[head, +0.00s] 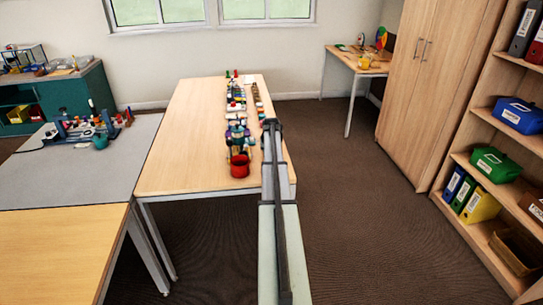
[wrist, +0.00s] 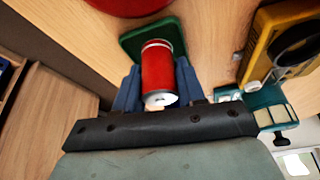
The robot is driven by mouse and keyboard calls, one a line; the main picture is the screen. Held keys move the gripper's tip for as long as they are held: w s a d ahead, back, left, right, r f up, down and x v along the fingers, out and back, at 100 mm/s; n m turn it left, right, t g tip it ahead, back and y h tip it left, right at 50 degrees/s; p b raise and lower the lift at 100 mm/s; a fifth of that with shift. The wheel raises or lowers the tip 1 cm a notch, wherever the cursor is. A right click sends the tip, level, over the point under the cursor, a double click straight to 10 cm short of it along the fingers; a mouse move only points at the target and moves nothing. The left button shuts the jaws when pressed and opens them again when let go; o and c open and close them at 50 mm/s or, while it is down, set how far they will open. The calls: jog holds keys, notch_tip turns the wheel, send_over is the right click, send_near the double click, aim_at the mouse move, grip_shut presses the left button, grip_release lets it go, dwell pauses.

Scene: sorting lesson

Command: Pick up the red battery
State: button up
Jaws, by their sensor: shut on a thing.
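The red battery (wrist: 158,70), a red cylinder with a pale metal end, is in the middle of the wrist view. My gripper (wrist: 157,80) is shut on it, with one blue finger on each side. A dark green flat thing (wrist: 133,42) shows just beyond the battery. I cannot tell whether the battery touches it or the table. In the head view my own arm reaches over the right side of the wooden table (head: 185,130); I cannot make out the battery or the fingertips there.
A red round container (head: 240,167) stands near the table's front edge; a red rim (wrist: 130,5) shows in the wrist view. A yellow thing (wrist: 262,45) and a teal clamp-like thing (wrist: 270,110) are close on the right. Several small objects line the table. Its left half is clear.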

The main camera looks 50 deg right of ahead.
jog(key=c, duration=0.6)
jog(key=shift+o, duration=0.2)
jog(key=shift+r, duration=0.15)
notch_tip(320, 180, up, 10)
jog(key=shift+f, duration=0.1)
